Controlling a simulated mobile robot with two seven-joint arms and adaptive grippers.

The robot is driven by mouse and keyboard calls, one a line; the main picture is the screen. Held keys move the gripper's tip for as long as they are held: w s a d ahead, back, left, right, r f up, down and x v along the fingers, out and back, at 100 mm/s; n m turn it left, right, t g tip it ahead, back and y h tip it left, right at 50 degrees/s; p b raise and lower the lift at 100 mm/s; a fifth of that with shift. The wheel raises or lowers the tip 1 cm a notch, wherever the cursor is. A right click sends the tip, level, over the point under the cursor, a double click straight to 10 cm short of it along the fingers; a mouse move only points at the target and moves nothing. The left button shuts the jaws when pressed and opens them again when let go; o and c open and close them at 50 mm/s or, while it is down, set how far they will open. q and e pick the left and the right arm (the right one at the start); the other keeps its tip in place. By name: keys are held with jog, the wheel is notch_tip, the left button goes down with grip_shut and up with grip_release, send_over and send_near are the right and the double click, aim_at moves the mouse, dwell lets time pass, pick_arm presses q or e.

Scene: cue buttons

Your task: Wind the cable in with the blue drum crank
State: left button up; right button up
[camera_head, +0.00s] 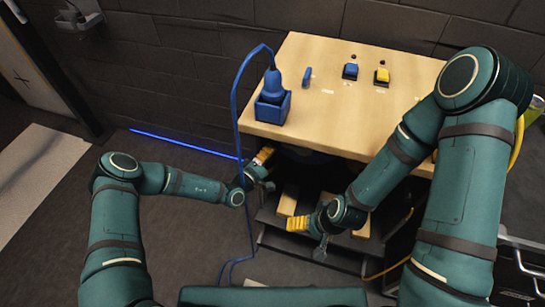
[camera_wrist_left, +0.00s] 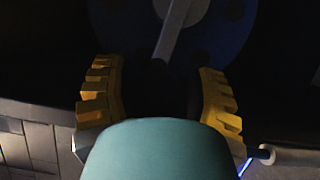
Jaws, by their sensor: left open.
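The blue drum (camera_wrist_left: 225,40) fills the upper middle of the left wrist view, with a grey crank bar (camera_wrist_left: 170,38) across its face. In the head view the drum is mostly hidden in shadow under the table. My left gripper (camera_wrist_left: 158,78) is open, its yellow fingers apart on either side below the bar; I see nothing held. In the head view the left gripper (camera_head: 264,166) is at the table's front left edge. A blue cable (camera_head: 236,100) loops from a blue tool (camera_head: 274,82) down to the floor. My right gripper (camera_head: 310,230) is low before the shelf; its opening is unclear.
The wooden table (camera_head: 330,115) carries a blue holder (camera_head: 272,108) under the tool, a blue button (camera_head: 350,71) and a yellow button (camera_head: 382,76). Below it stands a dark shelf with wooden blocks (camera_head: 288,200). A bright blue line (camera_head: 180,143) runs along the floor. Floor at left is clear.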

pick_arm(q)
grip_shut()
jog(key=shift+r, duration=0.1)
dwell(0.3)
